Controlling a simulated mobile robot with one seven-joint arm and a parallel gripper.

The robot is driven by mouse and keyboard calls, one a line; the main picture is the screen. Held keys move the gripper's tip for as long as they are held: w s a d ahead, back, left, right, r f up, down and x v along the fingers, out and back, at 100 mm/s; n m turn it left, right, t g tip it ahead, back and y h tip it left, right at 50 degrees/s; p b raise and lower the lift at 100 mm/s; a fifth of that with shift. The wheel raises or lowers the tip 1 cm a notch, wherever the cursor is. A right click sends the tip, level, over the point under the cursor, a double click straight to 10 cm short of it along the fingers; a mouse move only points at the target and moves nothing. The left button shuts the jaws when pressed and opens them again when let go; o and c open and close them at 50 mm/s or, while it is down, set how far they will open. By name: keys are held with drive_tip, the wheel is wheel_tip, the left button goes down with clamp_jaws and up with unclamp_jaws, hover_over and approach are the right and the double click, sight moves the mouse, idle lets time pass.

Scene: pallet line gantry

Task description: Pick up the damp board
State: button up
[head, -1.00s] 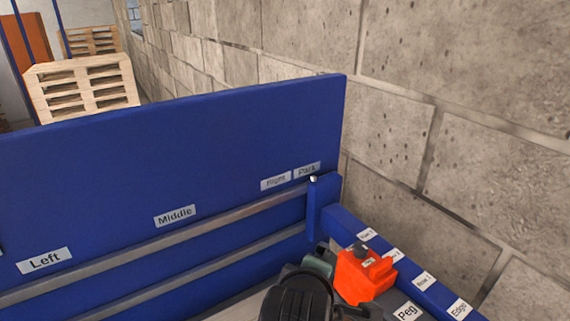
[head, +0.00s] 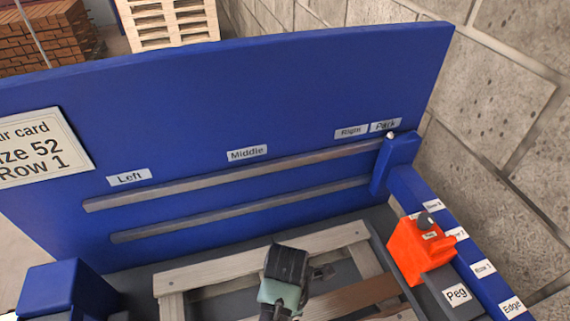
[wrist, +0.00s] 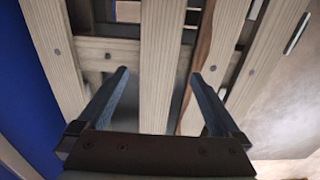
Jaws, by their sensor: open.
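My gripper (wrist: 158,78) is open in the wrist view, its two fingers spread above the pallet boards. A pale board (wrist: 163,50) runs lengthwise between the fingers, and nothing is visibly clamped. In the head view a darker brown board (head: 352,297) lies across the pallet, right of my arm. A brown-edged board (wrist: 197,72) shows near the right fingertip in the wrist view. No label marks either as the damp board, and I cannot tell for certain which one is damp. In the head view my arm hides the fingers and part of the pallet.
The pallet (head: 235,267) lies in a blue-walled bay. The back panel (head: 230,95) has Left, Middle, Right and Park labels and a card (head: 42,150) reading Size 52, Row 1. An orange block (head: 418,250) stands on the right near Peg. Stacked pallets (head: 170,22) stand beyond.

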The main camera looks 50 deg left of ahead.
drive_tip(key=shift+a+f+p, duration=0.15)
drive_tip(key=shift+f+p, duration=0.4)
drive_tip(key=shift+f, duration=2.15)
drive_tip(key=c, duration=1.4)
drive_tip(key=shift+c, duration=0.9)
drive_tip(key=shift+r, duration=0.2)
